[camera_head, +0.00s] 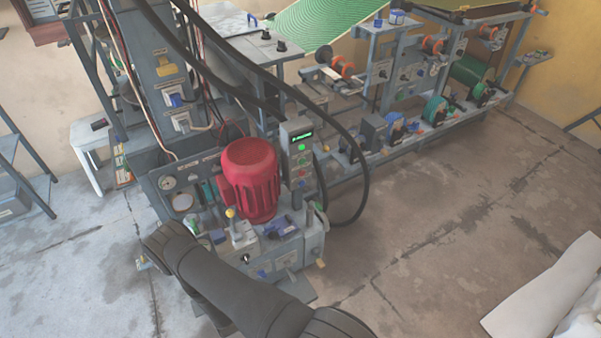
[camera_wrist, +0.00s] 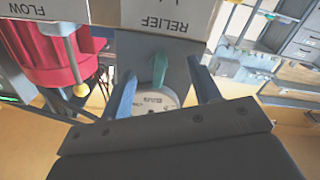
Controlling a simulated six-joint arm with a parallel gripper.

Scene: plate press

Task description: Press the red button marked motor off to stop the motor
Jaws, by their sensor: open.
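The red motor (camera_head: 250,178) stands on the press in the middle of the head view; its ribbed red side (camera_wrist: 52,52) also shows upper left in the wrist view. A narrow grey control box (camera_head: 298,155) stands right of it, with a green display and a lit green light. Small controls sit below the light, a reddish one (camera_head: 301,184) among them; its marking is too small to read. My gripper (camera_wrist: 161,70) is open, and a teal lever (camera_wrist: 159,70) shows between its fingers, apparently beyond them. The control box is not recognisable in the wrist view.
A panel marked RELIEF and FLOW (camera_wrist: 150,14) appears upside down close before my gripper. A yellow-tipped lever (camera_wrist: 81,89) stands to its left. Black hoses (camera_head: 366,165) loop beside the control box. Open floor (camera_head: 430,250) lies at right.

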